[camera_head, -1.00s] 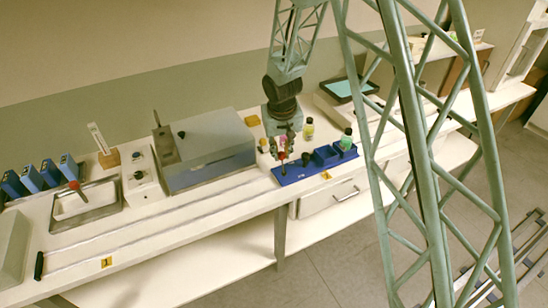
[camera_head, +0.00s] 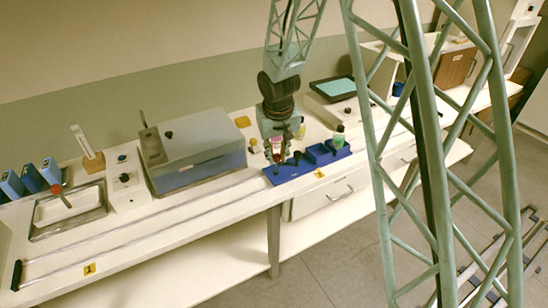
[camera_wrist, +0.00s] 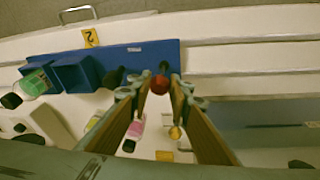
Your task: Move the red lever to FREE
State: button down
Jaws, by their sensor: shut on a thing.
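The red lever is a small red ball knob (camera_wrist: 160,85) on a dark stem, at the edge of the blue base (camera_wrist: 152,53). In the wrist view the knob sits between the two fingertips of my gripper (camera_wrist: 163,80), which is shut on it. In the head view my gripper (camera_head: 277,156) is low over the left part of the blue base (camera_head: 285,178) and mostly hides the lever. I cannot read a FREE marking in either view.
Blue holders (camera_head: 318,154) and a green bottle (camera_head: 338,138) stand right of my gripper. A pink bottle (camera_wrist: 135,129) is close behind it. A large grey box (camera_head: 195,150) stands to the left. Another red knob (camera_head: 57,189) stands at the metal tray (camera_head: 72,213) far left.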

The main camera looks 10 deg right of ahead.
jog(key=c, duration=3.5)
grip_release()
jog(key=shift+s+d+f+b, duration=0.3)
jog(key=shift+s+f+b, duration=0.05)
jog(key=shift+s+b, duration=0.4)
jog(key=shift+s+d+f+b, duration=0.25)
jog(key=shift+s+f+b, duration=0.1)
jog(key=shift+s+b, duration=0.45)
jog(key=shift+s+d+f+b, duration=0.3)
jog(key=shift+s+f+b, duration=0.05)
jog(key=shift+s+b, duration=0.4)
jog(key=shift+s+f, duration=0.1)
jog(key=shift+s, duration=0.05)
jog(key=o, duration=0.9)
jog(key=shift+o, duration=0.9)
jog(key=shift+w, duration=0.2)
jog(key=shift+w+r, duration=0.1)
jog(key=shift+r, duration=0.15)
jog(key=v, duration=1.2)
